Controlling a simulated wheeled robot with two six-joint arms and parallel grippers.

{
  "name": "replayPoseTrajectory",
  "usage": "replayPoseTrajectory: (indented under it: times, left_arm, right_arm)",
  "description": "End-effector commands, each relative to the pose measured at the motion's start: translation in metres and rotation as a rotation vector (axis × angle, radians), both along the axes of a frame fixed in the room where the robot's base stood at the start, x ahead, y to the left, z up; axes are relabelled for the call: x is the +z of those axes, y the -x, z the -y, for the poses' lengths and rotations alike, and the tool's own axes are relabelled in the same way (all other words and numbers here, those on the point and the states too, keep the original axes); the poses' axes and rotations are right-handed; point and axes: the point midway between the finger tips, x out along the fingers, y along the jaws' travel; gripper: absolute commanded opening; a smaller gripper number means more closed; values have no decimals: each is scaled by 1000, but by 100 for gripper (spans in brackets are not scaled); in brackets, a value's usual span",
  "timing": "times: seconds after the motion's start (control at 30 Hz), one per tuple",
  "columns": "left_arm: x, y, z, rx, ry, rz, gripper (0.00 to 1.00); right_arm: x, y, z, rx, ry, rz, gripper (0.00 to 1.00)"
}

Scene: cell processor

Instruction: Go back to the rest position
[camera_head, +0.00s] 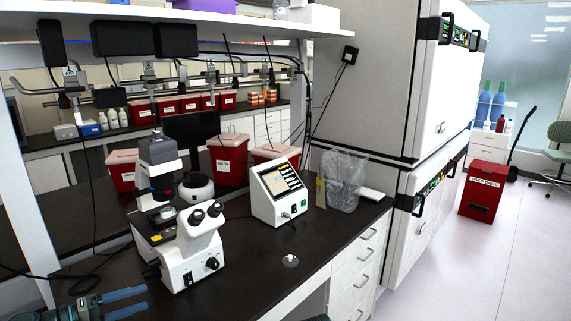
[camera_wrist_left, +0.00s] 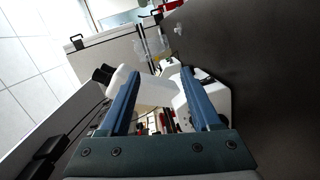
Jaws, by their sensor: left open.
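My left gripper (camera_head: 146,301) is at the lower left of the head view, low beside the dark bench. Its two blue fingers are apart with nothing between them. In the left wrist view the left gripper (camera_wrist_left: 160,72) is also open and empty, with the white microscope (camera_wrist_left: 155,90) showing beyond its fingers. In the head view the microscope (camera_head: 195,245) stands on the bench, to the right of and beyond the gripper, apart from it. A small dark green piece at the bottom edge may be part of my right gripper (camera_head: 318,318); its fingers are hidden.
A white device with a screen (camera_head: 282,190), a clear bag (camera_head: 344,180) and red bins (camera_head: 228,160) stand farther back. Open floor (camera_head: 490,260) lies to the right.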

Motion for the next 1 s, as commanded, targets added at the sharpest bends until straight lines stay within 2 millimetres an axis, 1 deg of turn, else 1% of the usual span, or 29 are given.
replayPoseTrajectory:
  times: [0.03,0.17,0.27,0.37,0.4,0.47,0.5,0.6,0.7,0.8,0.9,1.0]
  left_arm:
    - [-7,-3,13,-24,-15,-21,64]
    - [-27,-11,47,-87,-69,-91,64]
    - [-46,-15,79,-148,-124,-155,64]
    - [-71,-16,119,-228,-207,-233,64]
    - [-83,-15,138,-266,-249,-267,64]
    - [-101,-11,165,-324,-322,-320,64]
    - [-112,-7,183,-362,-374,-353,64]
    - [-139,5,220,-450,-509,-423,64]
    - [-162,21,252,-528,-655,-479,64]
    - [-182,37,277,-600,-812,-515,64]
    - [-197,53,297,-660,-974,-535,64]
    - [-208,67,312,-707,-1135,-536,64]
  right_arm:
    - [-1,0,0,0,0,0,50]
    - [-3,0,0,0,0,0,50]
    - [-5,0,0,0,0,0,50]
    - [-8,0,0,0,0,0,50]
    - [-9,0,0,0,0,0,50]
    - [-11,0,0,0,0,0,50]
    - [-12,0,0,0,0,0,50]
    - [-15,0,0,0,0,0,50]
    - [-18,0,0,0,0,0,50]
    - [-21,0,0,0,0,0,50]
    - [-24,0,0,0,0,0,50]
    - [-26,0,0,0,0,0,50]
